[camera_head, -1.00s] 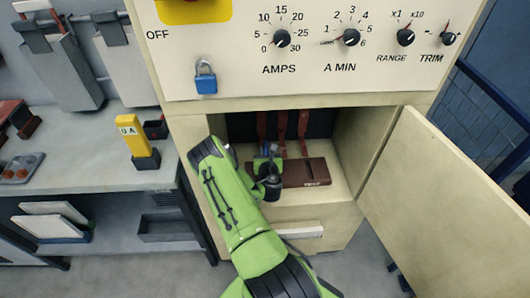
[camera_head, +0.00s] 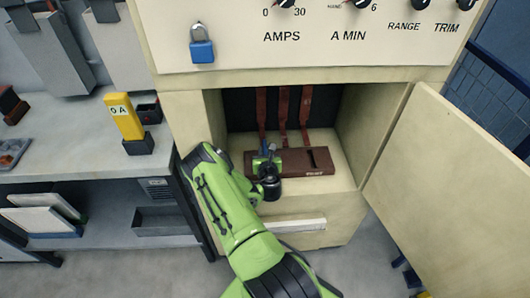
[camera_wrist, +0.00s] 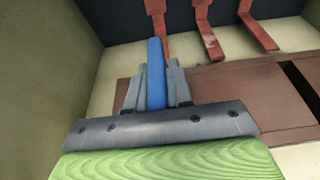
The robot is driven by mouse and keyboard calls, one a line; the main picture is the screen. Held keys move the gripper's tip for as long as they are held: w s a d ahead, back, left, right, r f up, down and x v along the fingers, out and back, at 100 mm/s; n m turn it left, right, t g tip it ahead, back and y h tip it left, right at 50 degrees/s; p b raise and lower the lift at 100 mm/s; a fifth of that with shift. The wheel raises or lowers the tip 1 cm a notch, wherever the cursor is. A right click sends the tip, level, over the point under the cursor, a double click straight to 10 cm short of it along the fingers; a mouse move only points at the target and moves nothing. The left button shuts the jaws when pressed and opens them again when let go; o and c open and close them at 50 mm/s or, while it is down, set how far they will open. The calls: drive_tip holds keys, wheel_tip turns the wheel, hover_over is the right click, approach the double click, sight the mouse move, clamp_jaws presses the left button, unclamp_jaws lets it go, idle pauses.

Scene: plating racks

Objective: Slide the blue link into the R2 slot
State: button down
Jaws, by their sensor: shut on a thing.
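My gripper (camera_wrist: 156,92) is shut on the blue link (camera_wrist: 155,62), a narrow blue bar held between the two grey fingers and pointing toward the back of the cabinet. In the head view my gripper (camera_head: 266,153) is inside the open cabinet, over the left part of a brown block (camera_head: 290,170). The brown block lies on the cabinet floor and has a dark slot (camera_head: 311,158) toward its right end. The slot also shows at the right edge of the wrist view (camera_wrist: 302,82). The block's front lettering is too small to read. My gripper hides its left part.
Three red-brown strips (camera_head: 283,105) hang at the cabinet's back. The cabinet door (camera_head: 450,180) stands open at right. A control panel with a blue padlock (camera_head: 202,51) is above.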

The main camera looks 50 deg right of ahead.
drive_tip(key=shift+f, duration=0.3)
drive_tip(key=c, duration=0.9)
unclamp_jaws()
drive_tip(key=shift+c, duration=0.2)
drive_tip(key=shift+a, duration=0.1)
